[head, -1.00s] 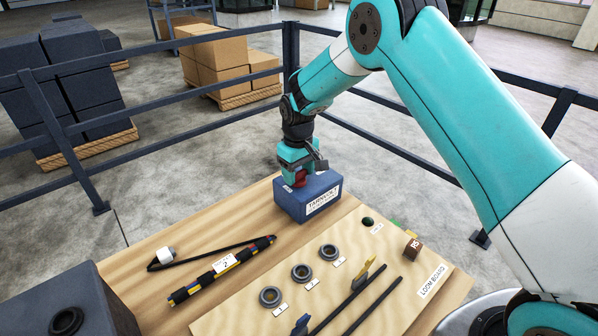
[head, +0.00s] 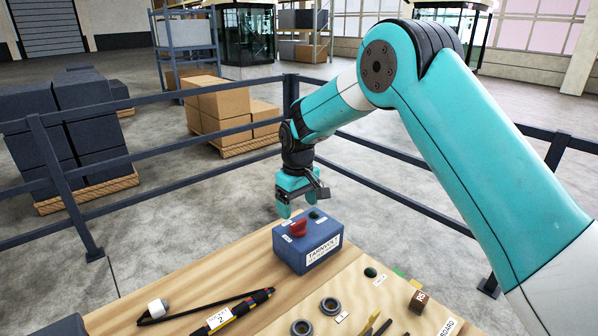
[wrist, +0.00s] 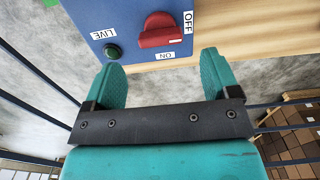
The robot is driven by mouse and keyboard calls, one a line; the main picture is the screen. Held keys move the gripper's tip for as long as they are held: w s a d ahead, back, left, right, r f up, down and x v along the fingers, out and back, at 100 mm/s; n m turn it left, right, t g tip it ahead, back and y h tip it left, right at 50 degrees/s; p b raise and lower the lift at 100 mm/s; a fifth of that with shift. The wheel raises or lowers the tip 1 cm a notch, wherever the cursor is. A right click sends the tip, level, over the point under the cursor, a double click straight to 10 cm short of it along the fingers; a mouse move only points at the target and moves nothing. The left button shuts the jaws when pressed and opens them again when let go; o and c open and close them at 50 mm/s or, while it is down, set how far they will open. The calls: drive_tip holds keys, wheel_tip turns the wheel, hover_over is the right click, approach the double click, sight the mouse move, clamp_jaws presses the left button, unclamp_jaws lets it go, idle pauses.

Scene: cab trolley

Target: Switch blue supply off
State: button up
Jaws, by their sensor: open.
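The blue supply box (head: 308,246), labelled TARNVOLT, stands at the back of the wooden table. Its red knob (head: 298,228) is on top and also shows in the wrist view (wrist: 160,31). There the knob's bar lies across the picture, with a pale mark near its right end, on the side of the OFF label (wrist: 188,22). The ON label (wrist: 166,56) is below it. A dark green lamp (wrist: 112,52) sits by the LIVE label (wrist: 103,34); it looks unlit. My gripper (head: 298,203) is open and empty, apart from the knob and behind the box.
The loom board (head: 375,290) with grommets, rods and a brown block (head: 417,301) lies in front of the box. A cable bundle (head: 232,315) is at the left. Dark railings (head: 180,155) run behind the table.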

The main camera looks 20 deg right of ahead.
sight(298, 221)
wheel_tip(298, 221, up, 12)
drive_tip(key=b, duration=0.1)
drive_tip(key=shift+r, duration=0.15)
idle(0.3)
